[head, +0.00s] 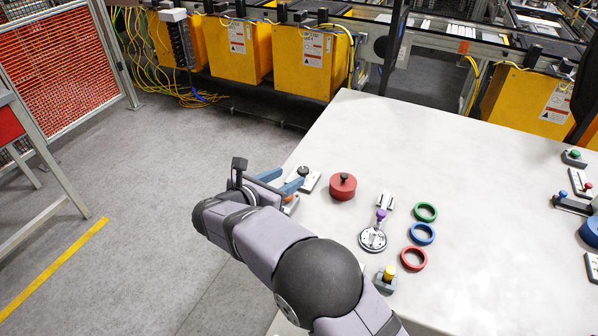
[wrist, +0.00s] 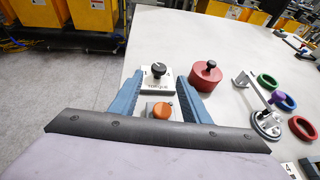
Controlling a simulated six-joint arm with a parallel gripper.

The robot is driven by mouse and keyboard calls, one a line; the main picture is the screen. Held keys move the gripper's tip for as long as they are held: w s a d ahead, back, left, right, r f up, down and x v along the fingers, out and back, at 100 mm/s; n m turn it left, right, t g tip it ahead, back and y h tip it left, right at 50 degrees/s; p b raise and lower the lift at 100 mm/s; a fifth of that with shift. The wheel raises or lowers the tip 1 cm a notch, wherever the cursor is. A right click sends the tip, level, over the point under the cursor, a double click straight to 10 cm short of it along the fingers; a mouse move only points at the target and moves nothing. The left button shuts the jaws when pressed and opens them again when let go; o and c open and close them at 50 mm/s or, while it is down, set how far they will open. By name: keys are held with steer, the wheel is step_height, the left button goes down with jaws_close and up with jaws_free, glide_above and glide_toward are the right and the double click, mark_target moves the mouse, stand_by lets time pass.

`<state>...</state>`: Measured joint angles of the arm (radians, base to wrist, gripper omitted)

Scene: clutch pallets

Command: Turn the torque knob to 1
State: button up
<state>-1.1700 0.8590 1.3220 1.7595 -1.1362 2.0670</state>
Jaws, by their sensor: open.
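A black knob (wrist: 158,69) sits on a white plate (wrist: 148,85) with small marks and a label along its near edge. The label is too small to read surely, but it looks like the torque knob. The black knob also shows in the head view (head: 303,171). I cannot tell which mark it points at. My gripper (head: 281,181) is open, with its two blue fingers apart. In the wrist view my gripper (wrist: 158,80) has one finger on each side of the plate, with the black knob near the tips. Nothing is held.
An orange knob (wrist: 162,110) sits nearer, between the fingers. A red round lidded part (head: 342,187) stands just right. Further right are a purple-knobbed metal disc (head: 373,239), green (head: 426,212), blue (head: 422,233) and red (head: 413,259) rings. The table's middle (head: 470,180) is clear.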

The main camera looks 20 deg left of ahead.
mark_target(302, 170)
steer(key=shift+p+x, duration=1.1)
steer(key=shift+x, duration=2.55)
steer(key=shift+c, duration=0.4)
steer(key=c, duration=0.9)
